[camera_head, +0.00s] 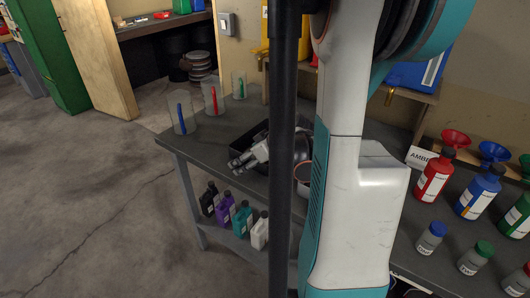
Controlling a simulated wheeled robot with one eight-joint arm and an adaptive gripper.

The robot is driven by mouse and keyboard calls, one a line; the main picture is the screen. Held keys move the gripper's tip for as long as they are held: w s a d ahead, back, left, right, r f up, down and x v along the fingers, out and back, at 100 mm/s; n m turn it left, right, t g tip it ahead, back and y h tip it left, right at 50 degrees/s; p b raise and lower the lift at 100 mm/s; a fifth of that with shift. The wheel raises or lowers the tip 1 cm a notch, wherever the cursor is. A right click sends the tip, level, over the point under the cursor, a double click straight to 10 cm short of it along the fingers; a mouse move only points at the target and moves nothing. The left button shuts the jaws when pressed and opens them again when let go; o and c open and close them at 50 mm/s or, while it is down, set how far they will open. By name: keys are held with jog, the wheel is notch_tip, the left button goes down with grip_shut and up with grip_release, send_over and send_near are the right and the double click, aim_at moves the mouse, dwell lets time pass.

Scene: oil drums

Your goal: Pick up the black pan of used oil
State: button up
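A black pan (242,142) sits on the dark grey workbench (200,143), left of the middle. Only its left part shows; the black column and my arm cover much of the rest, and I cannot see whether oil is in it. My gripper (240,163) is low over the bench at the pan's near left side, its grey fingers pointing left. At this size I cannot tell whether the fingers are apart, or whether they touch the pan.
Clear measuring jugs with blue (182,112), red (213,95) and green (239,85) marks stand along the bench's left end. Bottles (242,218) fill the lower shelf. A red bottle (433,177) and a blue bottle (478,192) stand at right. The floor at left is clear.

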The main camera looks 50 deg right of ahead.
jog(key=shift+d+b+x, duration=0.15)
jog(key=shift+b+x, duration=0.55)
jog(key=shift+x, duration=0.9)
jog(key=shift+d+b+x, duration=0.2)
jog(key=shift+b+x, duration=0.45)
jog(key=shift+x, duration=0.9)
jog(key=shift+s, duration=0.1)
jog(key=c, duration=1.7)
